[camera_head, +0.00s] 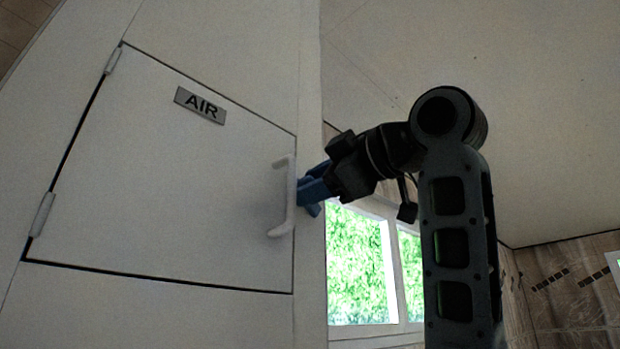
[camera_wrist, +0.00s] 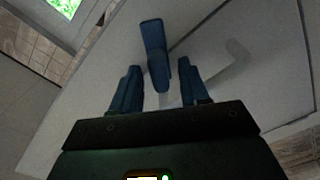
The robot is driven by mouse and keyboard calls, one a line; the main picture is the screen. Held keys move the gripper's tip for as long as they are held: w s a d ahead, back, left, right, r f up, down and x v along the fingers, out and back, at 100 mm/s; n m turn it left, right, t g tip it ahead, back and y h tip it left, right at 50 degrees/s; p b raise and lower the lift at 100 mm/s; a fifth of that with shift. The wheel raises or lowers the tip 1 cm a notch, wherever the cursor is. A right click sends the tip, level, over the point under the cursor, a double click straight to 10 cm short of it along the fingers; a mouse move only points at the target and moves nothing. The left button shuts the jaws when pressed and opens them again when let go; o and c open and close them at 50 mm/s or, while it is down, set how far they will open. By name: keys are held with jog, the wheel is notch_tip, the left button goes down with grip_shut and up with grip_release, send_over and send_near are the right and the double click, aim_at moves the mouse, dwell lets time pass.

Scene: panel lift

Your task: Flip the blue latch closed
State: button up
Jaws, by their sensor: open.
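The blue latch (camera_wrist: 153,45) shows in the wrist view as a blue bar just beyond and between my fingertips. My gripper (camera_wrist: 158,66) is open, with one blue finger on each side of the bar's near end. I cannot tell whether either finger touches it. In the head view, my gripper (camera_head: 312,190) is at the right edge of the white panel, just right of the white handle. There the latch cannot be told apart from the blue fingers.
The white door (camera_head: 170,170) labelled AIR sits flush in the panel, hinged at left. Its white handle (camera_head: 285,196) sticks out close to my gripper. A window (camera_head: 360,265) lies behind at the right.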

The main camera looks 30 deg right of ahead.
jog(key=shift+w+a, duration=0.2)
jog(key=shift+w, duration=0.25)
jog(key=shift+c, duration=0.2)
grip_shut()
